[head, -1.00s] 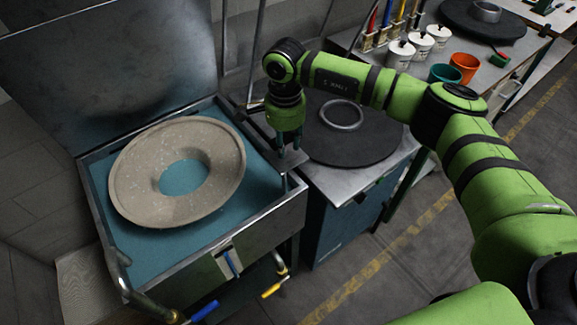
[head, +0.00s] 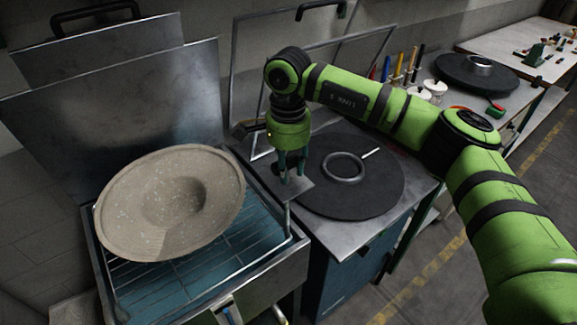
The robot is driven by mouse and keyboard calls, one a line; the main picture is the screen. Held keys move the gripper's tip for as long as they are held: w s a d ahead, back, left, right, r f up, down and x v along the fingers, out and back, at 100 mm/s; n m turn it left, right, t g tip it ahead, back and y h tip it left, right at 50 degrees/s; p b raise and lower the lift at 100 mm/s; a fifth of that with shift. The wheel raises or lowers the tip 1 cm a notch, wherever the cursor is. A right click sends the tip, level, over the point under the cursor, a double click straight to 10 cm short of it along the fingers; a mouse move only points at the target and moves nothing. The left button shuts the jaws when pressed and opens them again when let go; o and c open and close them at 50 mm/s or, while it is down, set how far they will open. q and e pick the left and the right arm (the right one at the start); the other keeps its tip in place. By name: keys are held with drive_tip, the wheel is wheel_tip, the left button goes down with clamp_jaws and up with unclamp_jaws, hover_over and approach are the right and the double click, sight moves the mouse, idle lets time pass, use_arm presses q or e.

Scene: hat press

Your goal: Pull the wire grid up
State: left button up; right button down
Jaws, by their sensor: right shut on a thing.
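The wire grid (head: 224,264) shows as thin wires under a speckled beige hat (head: 172,202), over blue water in an open metal basin (head: 262,277). The hat sits tilted on the grid, its far edge higher, and hides much of the grid. My right gripper (head: 292,166) points down at the basin's right side. It is shut on a flat metal handle plate (head: 296,187) at the top of an upright rod, which appears to belong to the grid. My left gripper is not in view.
A raised metal lid (head: 120,105) stands behind the basin. To the right, a round black plate with a metal ring (head: 343,167) lies on a metal-topped cabinet. Brushes, white pots (head: 434,88) and another black disc (head: 476,73) stand on the bench beyond.

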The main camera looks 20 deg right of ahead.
drive_tip(key=c, duration=0.8)
unclamp_jaws()
drive_tip(key=shift+w+r, duration=0.1)
drive_tip(key=shift+r, duration=0.25)
drive_tip(key=shift+c, duration=0.2)
drive_tip(key=shift+a, duration=0.1)
drive_tip(key=shift+r, duration=0.25)
wheel_tip(320, 180, up, 12)
drive_tip(key=shift+f, duration=0.25)
